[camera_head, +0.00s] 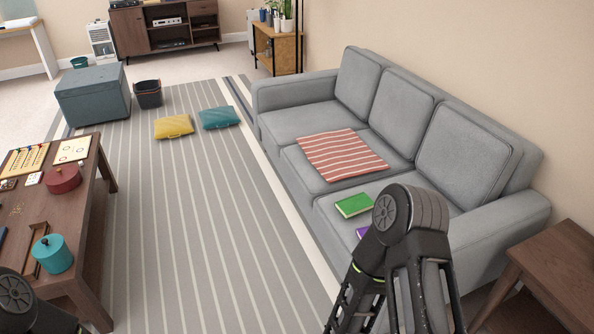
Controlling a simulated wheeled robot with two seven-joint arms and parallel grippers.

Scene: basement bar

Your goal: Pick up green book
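The green book (354,205) lies flat on the near seat cushion of the grey sofa (289,123). A purple book (361,232) lies just in front of it, mostly hidden behind my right arm. My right arm rises in the lower right, with its bent joint beside the green book in the picture; its gripper is not visible. Only a joint of my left arm shows at the bottom left corner, and its gripper is out of view.
A red striped cloth (341,155) lies on the middle seat. A wooden coffee table (87,225) with games and round boxes stands at left. A wooden side table (555,270) stands at lower right. The striped rug (190,230) between sofa and coffee table is clear nearby.

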